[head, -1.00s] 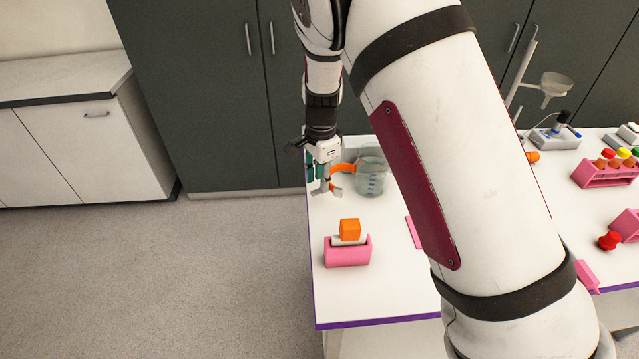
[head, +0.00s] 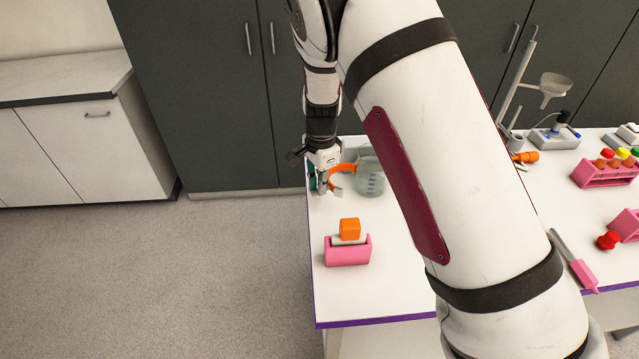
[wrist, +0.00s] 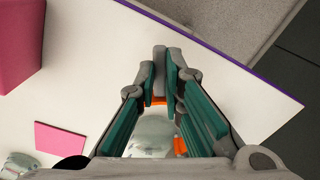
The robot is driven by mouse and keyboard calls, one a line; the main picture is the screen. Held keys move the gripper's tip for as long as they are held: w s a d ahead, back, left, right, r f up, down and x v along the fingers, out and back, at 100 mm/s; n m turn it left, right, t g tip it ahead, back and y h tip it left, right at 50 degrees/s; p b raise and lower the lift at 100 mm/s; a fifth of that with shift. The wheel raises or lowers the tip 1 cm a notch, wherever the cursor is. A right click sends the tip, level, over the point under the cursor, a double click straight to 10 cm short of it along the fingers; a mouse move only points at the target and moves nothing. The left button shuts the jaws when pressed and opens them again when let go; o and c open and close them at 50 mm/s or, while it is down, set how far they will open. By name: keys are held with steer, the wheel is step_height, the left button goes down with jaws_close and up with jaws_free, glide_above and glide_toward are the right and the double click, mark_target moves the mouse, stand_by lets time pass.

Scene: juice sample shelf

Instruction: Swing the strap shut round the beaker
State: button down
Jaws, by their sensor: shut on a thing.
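The clear beaker (head: 370,181) stands upright at the back left of the white table, partly behind my arm in the head view. It shows blurred between my fingers in the wrist view (wrist: 154,130). The orange strap (head: 341,171) curves out from the beaker's left side towards my gripper and stands open on that side. My gripper (head: 328,190) is shut on the strap, left of the beaker. In the wrist view my fingertips (wrist: 167,72) are close together, with orange strap (wrist: 158,100) just behind them. The exact grip is mostly hidden by the fingers.
A pink holder (head: 347,254) with an orange-topped item stands in front of the beaker. A pink flat piece (wrist: 62,138) lies on the table in the wrist view. A pink-handled tool (head: 583,276), racks and a stand are at the right. The table's left edge is close to my gripper.

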steer(key=shift+s, duration=0.1)
steer(key=shift+s+d+n+p, duration=0.3)
steer(key=shift+s+d+n, duration=0.6)
steer(key=shift+n, duration=0.2)
steer(key=s+d+n, duration=0.1)
steer(key=d+n, duration=0.1)
steer(key=s+d+n, duration=0.1)
steer(key=d+n, duration=0.1)
steer(key=d, duration=0.1)
steer(key=d+n, duration=0.2)
steer(key=n, duration=0.1)
steer(key=shift+s+d, duration=0.25)
steer(key=shift+s, duration=0.15)
steer(key=d+n, duration=0.2)
steer(key=w+d+n+b, duration=0.1)
steer(key=d+n, duration=0.2)
steer(key=w+d+n+b, duration=0.1)
steer(key=d+n, duration=0.1)
steer(key=shift+d+g, duration=0.3)
steer(key=shift+d, duration=0.05)
steer(key=shift+w+d+n+b, duration=0.35)
steer(key=shift+w+d+n, duration=0.35)
steer(key=shift+n, duration=0.3)
steer(key=shift+w+d+n+b, duration=0.35)
steer(key=shift+w+d+n, duration=0.2)
steer(key=shift+d+n, duration=0.35)
steer(key=shift+a, duration=0.1)
steer(key=c, duration=1.7)
jaws_free()
steer(key=shift+w, duration=0.1)
